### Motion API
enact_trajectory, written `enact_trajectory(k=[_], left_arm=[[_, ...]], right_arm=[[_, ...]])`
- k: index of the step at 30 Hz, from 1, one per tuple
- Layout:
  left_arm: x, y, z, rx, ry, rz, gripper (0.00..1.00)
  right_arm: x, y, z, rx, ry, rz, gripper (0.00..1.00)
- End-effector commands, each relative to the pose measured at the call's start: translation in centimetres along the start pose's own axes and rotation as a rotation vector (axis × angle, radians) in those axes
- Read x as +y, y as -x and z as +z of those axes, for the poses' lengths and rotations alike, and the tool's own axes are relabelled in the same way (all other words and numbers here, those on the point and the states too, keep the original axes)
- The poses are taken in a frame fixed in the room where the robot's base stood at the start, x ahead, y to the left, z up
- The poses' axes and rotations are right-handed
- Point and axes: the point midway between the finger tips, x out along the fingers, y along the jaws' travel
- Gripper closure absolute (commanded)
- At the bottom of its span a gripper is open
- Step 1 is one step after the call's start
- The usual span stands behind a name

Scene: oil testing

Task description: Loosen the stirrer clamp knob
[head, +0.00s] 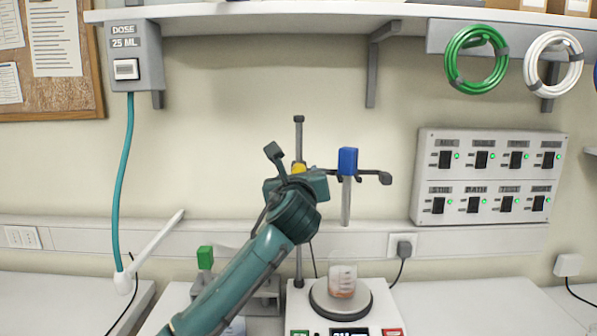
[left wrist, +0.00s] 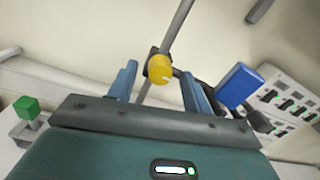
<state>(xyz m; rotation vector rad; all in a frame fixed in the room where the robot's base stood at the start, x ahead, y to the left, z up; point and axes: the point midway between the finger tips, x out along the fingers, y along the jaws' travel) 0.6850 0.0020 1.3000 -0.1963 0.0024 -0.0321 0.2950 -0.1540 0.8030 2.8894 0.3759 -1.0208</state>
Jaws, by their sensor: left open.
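The yellow clamp knob (head: 299,168) sits on the upright metal stand rod (head: 299,137), partly hidden by my left gripper in the head view. In the left wrist view the yellow knob (left wrist: 160,69) shows whole, with a pale mark on its face. My left gripper (head: 297,183) is open, its blue fingers (left wrist: 159,71) appearing on either side of the knob with gaps visible. I cannot tell how far the knob is in depth. A blue stirrer block (head: 347,161) with a grey shaft hangs to the right; it also shows in the left wrist view (left wrist: 238,85).
A beaker (head: 342,281) stands on the round plate of a white hotplate (head: 377,310) below the stirrer. A green-topped fixture (head: 205,257) is left of it. A switch panel (head: 490,178) is on the wall at right. A shelf (head: 270,11) spans above.

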Motion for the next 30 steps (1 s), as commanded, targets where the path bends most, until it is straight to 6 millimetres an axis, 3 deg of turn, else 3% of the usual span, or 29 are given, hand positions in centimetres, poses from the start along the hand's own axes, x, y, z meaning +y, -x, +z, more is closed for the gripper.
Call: enact_trajectory(k=[12, 30], left_arm=[[-0.03, -0.76, -0.07, 0.001, 0.000, -0.001, 0.50], [-0.01, -0.74, -0.07, 0.001, 0.000, -0.001, 0.95]], right_arm=[[0.28, -0.02, 0.21, -0.006, 0.011, 0.001, 0.64], [0.27, 0.03, -0.13, 0.001, 0.011, 0.000, 0.64]])
